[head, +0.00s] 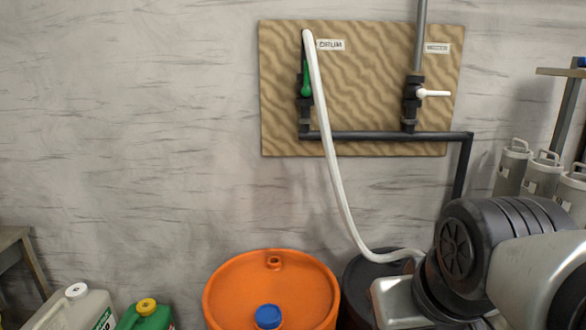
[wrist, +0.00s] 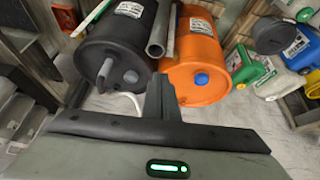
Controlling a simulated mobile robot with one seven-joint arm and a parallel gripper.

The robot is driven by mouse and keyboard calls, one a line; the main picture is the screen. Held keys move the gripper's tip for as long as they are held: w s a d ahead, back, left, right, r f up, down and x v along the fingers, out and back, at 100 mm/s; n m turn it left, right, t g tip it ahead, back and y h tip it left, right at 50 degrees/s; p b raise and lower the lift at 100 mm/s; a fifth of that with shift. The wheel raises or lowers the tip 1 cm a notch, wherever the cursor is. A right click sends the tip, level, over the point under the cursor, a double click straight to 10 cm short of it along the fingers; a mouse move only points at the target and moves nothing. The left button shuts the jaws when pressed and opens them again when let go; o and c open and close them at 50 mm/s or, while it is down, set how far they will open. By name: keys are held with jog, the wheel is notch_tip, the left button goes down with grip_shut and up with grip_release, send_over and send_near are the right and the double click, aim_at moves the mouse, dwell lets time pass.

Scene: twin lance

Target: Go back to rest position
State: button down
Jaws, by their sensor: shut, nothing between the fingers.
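My gripper (wrist: 160,82) shows in the wrist view with its fingers together and nothing between them. It points toward the gap between a black drum (wrist: 112,50) and an orange drum (wrist: 196,88). I cannot tell whether it touches either drum. In the head view my arm fills the lower right corner, and my fingers do not show there. The arm covers part of the black drum (head: 362,285). The orange drum (head: 300,285) stands clear of the arm on its left in that view.
A wooden board (head: 380,60) carries pipes, a green-handled valve (head: 306,80) and a white-handled valve (head: 432,93). A white hose (head: 335,170) hangs from it toward the black drum. Jerrycans (head: 150,316) stand lower left; grey cylinders (head: 512,165) stand at right.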

notch_tip(320, 180, up, 24)
jog(key=s+p, duration=0.1)
jog(key=p, duration=2.3)
jog(key=shift+s+a+r+m+p, duration=0.15)
jog(key=shift+a+m+p, duration=0.25)
